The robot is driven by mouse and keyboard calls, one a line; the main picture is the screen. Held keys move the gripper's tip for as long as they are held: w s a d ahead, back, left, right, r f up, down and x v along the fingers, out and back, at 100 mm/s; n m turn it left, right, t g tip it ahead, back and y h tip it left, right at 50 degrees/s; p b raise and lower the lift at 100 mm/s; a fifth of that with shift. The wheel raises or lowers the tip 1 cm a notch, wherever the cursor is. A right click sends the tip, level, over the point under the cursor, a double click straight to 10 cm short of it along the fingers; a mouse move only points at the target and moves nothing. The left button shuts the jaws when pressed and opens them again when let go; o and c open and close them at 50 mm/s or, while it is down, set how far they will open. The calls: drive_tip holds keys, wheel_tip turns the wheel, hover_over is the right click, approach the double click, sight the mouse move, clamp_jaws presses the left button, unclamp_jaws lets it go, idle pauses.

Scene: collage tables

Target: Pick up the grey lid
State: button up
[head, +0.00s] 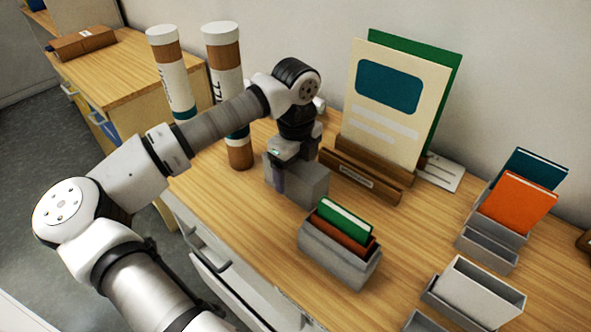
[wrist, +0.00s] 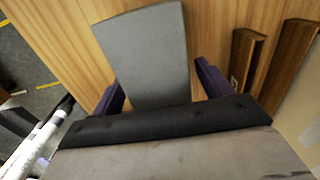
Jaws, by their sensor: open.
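The grey lid (head: 311,180) looks like a plain grey block standing on the wooden table, below my gripper. It also shows in the wrist view as a flat grey slab (wrist: 146,52). My gripper (head: 283,178) is open, pointing down at the lid's near left end. In the wrist view, the dark purple fingers of my gripper (wrist: 160,88) lie on either side of the lid, with a small gap visible on the right. Whether the left finger touches it I cannot tell. The lid's near end is hidden behind the gripper body.
A grey box with green and brown cards (head: 340,252) stands close in front of the lid. A wooden stand (head: 362,180) holding large boards is behind it. Two tall tubes (head: 224,75) (head: 171,75) stand left. More grey boxes (head: 487,248) stand right.

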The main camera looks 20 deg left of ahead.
drive_tip(key=c, duration=1.1)
drive_tip(key=shift+o, duration=0.2)
drive_tip(key=shift+r, duration=0.1)
